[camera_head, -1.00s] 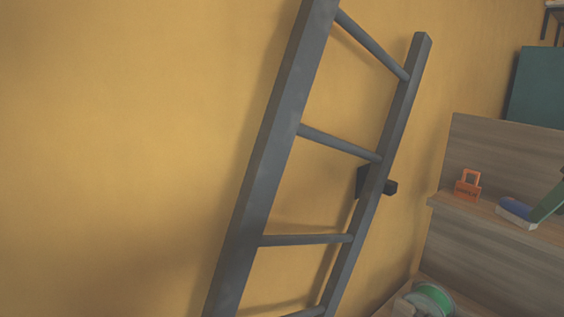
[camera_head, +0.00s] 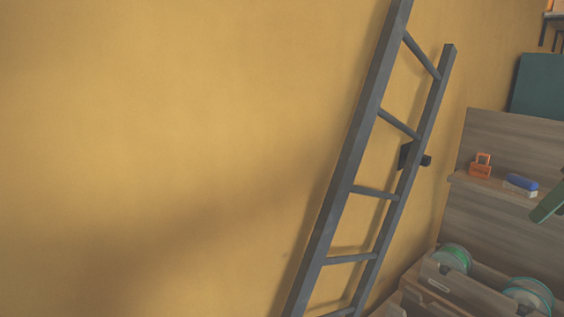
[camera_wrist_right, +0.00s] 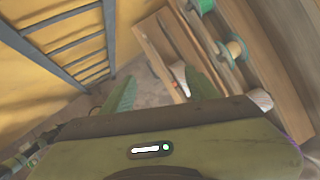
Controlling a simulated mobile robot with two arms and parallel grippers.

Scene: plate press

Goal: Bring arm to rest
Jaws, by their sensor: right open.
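My right gripper shows in the right wrist view (camera_wrist_right: 160,88) as two green fingers spread apart, with nothing between them. In the head view only a green part of it (camera_head: 548,206) shows at the right edge, in front of the wooden shelving. My left gripper is not in view.
A grey ladder (camera_head: 353,165) leans against the yellow wall (camera_head: 170,130). On a wooden shelf (camera_head: 505,190) stand an orange padlock-shaped item (camera_head: 480,168) and a blue-and-white block (camera_head: 521,185). Below are spools (camera_head: 453,257) in a wooden holder. The ladder also shows in the wrist view (camera_wrist_right: 45,60).

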